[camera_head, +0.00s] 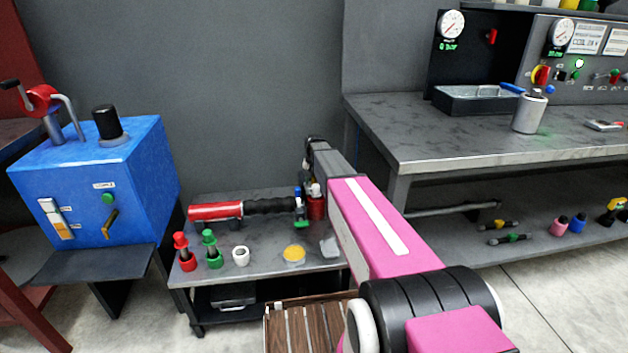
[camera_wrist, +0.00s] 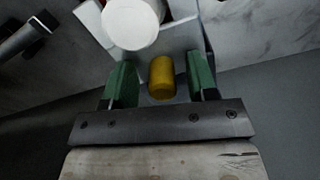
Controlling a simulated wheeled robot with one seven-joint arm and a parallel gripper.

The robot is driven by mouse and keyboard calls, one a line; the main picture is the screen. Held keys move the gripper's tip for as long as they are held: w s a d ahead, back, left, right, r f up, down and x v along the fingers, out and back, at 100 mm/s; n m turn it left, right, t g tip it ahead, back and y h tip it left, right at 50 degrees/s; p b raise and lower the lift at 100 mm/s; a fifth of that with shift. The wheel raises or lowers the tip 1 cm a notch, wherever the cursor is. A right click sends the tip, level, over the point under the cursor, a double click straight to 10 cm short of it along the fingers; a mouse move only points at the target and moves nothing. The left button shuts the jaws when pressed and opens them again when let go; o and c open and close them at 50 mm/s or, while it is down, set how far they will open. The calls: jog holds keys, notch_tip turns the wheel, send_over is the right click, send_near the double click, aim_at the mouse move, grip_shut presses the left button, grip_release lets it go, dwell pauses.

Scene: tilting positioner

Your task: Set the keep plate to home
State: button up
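My gripper (camera_wrist: 161,72) shows in the wrist view with its two green fingers apart. A yellow cylinder (camera_wrist: 161,78) stands in the gap, with space visible on both sides of it. A pale grey plate-like surface (camera_wrist: 182,42) lies behind the yellow cylinder, and a white round part (camera_wrist: 133,23) is above it in the picture. I cannot tell for sure which part is the keep plate. In the head view my arm reaches over the low grey table (camera_head: 265,232); the arm hides part of the table, and the finger opening cannot be made out there.
A blue box (camera_head: 85,185) with levers and a crank stands at the left. The low table holds a red cylinder (camera_head: 215,211), red (camera_head: 185,252) and green (camera_head: 211,250) pegs, a white cup (camera_head: 240,256) and a yellow disc (camera_head: 293,254). A workbench (camera_head: 440,140) stands at the right.

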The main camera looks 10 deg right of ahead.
jog(key=shift+w, duration=0.1)
notch_tip(320, 180, up, 11)
jog(key=shift+f, duration=0.1)
dwell(0.5)
jog(key=s+f, duration=0.4)
jog(key=s, duration=0.7)
jog(key=s+f+n, duration=0.1)
jog(key=s+f, duration=0.3)
jog(key=s, duration=0.8)
jog(key=s+f+n, duration=0.1)
jog(key=s+f, duration=0.3)
jog(key=s, duration=0.7)
jog(key=shift+s, duration=0.2)
